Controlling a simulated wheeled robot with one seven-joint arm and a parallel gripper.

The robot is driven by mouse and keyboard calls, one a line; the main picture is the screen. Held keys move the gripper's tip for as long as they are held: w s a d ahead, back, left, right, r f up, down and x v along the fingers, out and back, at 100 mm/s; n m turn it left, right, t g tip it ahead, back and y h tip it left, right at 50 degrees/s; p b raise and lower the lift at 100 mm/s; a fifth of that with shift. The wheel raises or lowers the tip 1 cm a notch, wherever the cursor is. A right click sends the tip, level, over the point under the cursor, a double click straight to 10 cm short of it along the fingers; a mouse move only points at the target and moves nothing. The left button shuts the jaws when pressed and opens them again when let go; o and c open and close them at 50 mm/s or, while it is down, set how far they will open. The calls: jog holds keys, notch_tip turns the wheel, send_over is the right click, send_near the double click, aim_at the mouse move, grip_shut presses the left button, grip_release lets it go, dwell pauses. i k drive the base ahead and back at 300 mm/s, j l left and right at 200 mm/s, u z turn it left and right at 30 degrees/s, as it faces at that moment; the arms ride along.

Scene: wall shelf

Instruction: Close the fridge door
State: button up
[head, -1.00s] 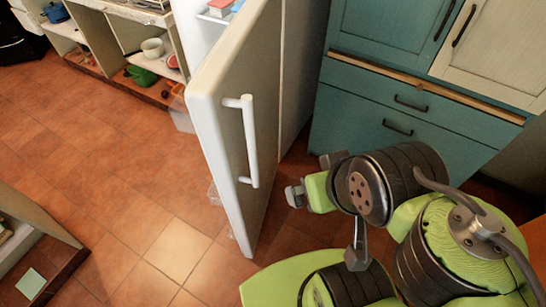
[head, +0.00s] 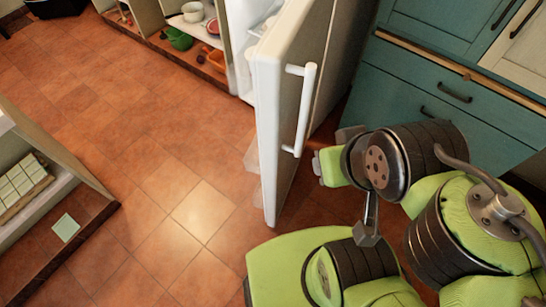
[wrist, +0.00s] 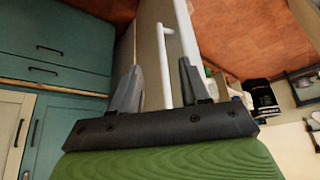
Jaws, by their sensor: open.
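The fridge door (head: 287,115) stands open in the head view, swung out from the fridge, with its outer face toward my arm. Its white vertical bar handle (head: 304,110) is on that outer face. The handle also shows in the wrist view (wrist: 167,70), seen between my fingers but beyond them. My gripper (wrist: 152,80) is open and empty, its two grey fingers apart. In the head view only part of my gripper shows, at the end of my green arm, to the right of the door. I cannot tell whether it touches the door.
Teal cabinets with drawers (head: 440,95) stand right of the door. An open low shelf (head: 185,45) with bowls is behind it. Another low unit (head: 75,190) stands at the left. The tiled floor (head: 140,130) between them is clear.

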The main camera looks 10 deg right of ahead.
aim_at(287, 63)
jog(key=j+u, duration=0.15)
jog(key=j, duration=1.35)
